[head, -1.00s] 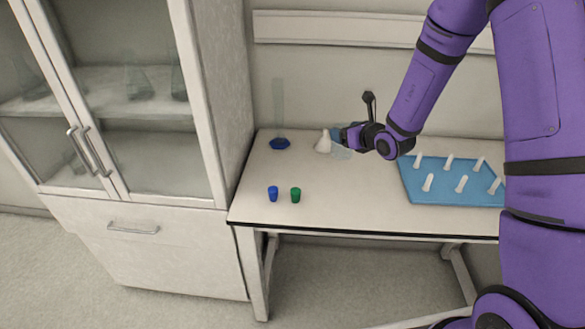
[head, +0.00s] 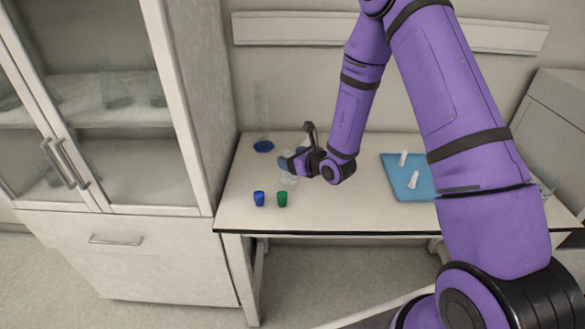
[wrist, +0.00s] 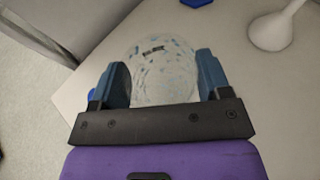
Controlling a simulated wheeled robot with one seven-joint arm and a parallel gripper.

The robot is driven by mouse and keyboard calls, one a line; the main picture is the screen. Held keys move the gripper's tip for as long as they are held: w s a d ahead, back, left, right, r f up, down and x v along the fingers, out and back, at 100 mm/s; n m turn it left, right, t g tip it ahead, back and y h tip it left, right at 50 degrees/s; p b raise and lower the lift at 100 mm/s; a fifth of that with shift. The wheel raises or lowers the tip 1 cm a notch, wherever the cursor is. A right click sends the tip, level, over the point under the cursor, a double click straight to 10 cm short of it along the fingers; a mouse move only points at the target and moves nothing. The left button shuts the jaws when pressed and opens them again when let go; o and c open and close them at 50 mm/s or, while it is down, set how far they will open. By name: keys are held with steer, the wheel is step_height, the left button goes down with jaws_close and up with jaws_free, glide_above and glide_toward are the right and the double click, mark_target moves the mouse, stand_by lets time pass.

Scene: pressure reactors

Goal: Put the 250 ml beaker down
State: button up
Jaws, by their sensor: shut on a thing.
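The 250 ml beaker (wrist: 163,72) is clear glass with faint printed marks. In the wrist view it sits between the two blue fingers of my gripper (wrist: 164,80), which are shut on its sides. In the head view the beaker (head: 289,179) shows only faintly beside my gripper (head: 290,164), over the left part of the bench, behind the two small caps. I cannot tell whether its base touches the bench top (head: 335,215).
A blue cap (head: 259,198) and a green cap (head: 282,199) stand near the front edge. A blue-based cylinder (head: 263,146) stands behind left. A blue peg tray (head: 397,190) lies right.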

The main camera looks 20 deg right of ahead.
steer(key=shift+f, duration=1.85)
steer(key=o, duration=1)
steer(key=shift+f, duration=0.15)
